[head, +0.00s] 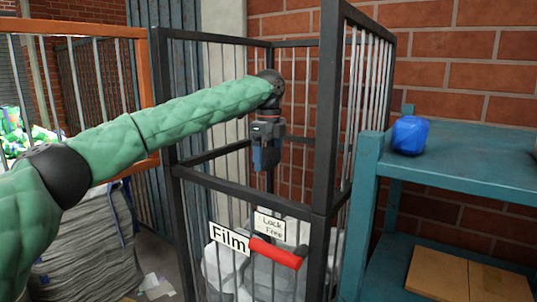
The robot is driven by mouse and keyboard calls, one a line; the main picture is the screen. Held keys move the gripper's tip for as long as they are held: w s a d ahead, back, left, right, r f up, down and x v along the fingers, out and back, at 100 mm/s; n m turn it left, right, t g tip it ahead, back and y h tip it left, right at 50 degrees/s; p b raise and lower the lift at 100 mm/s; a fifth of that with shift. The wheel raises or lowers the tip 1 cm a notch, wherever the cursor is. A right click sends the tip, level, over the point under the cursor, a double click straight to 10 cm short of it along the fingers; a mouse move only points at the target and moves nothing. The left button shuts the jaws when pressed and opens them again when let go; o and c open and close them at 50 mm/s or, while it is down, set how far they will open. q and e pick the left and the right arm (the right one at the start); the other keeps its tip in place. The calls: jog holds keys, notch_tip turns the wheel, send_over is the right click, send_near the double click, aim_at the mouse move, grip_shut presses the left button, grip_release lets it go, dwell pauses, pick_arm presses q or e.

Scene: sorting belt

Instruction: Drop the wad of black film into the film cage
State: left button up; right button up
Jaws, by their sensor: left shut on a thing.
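The film cage (325,120) is a tall dark metal frame with grey bars, in the middle of the head view. It carries a "Film" sign (229,238), a smaller lock label (270,226) and a red handle (275,254). Pale, crumpled film lies in its lower part. My left arm reaches in from the left, and my left gripper (265,163) points down within the cage's outline, above the pale film. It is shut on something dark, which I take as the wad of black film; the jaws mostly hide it. My right gripper is out of view.
A teal shelf (460,165) stands right of the cage, with a blue lump (409,134) on top and a cardboard piece (468,278) below. An orange-framed cage (145,75) and a stack of grey sheets (85,250) stand left. A brick wall closes the back.

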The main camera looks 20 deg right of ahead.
pick_arm(q)
jog(key=o, duration=0.9)
jog(key=shift+c, duration=0.2)
